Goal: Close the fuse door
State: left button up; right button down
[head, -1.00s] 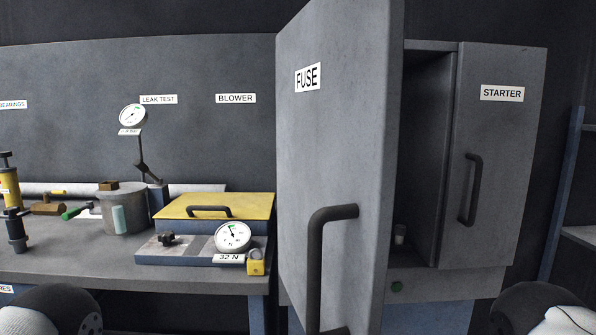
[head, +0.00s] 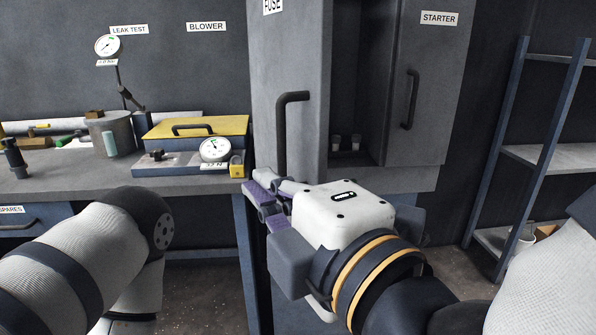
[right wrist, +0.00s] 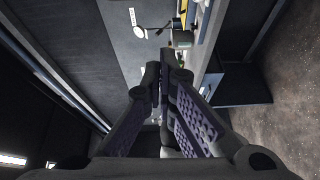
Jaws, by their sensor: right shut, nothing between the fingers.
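The grey fuse door (head: 285,55) stands open in the head view, its face turned to the left; its FUSE label (head: 272,5) is cut by the top edge. Its dark bar handle (head: 283,135) is on the face, the lower end close behind my right gripper. My right gripper (head: 258,200) is shut and empty, in front of the door's lower part and below the handle; I cannot tell whether it touches the door. In the right wrist view its fingers (right wrist: 160,75) are together, pointing away. My left gripper is not in view.
The open fuse compartment (head: 352,80) holds small pale fuses (head: 355,142). The starter door (head: 428,85) is to its right. A bench (head: 70,183) with a yellow-lidded box (head: 205,127) and gauges is at left. A shelf rack (head: 550,157) stands at right.

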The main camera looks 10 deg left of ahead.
jog(key=x, duration=1)
jog(key=shift+w+d+r+n, duration=0.1)
jog(key=shift+w+d+r, duration=0.1)
jog(key=shift+d, duration=0.35)
jog(key=shift+w+d+r+n, duration=0.1)
jog(key=shift+w+d+r, duration=0.1)
jog(key=shift+d, duration=0.3)
jog(key=shift+w+d+r+n, duration=0.1)
jog(key=shift+w+d, duration=0.05)
jog(key=shift+d, duration=0.4)
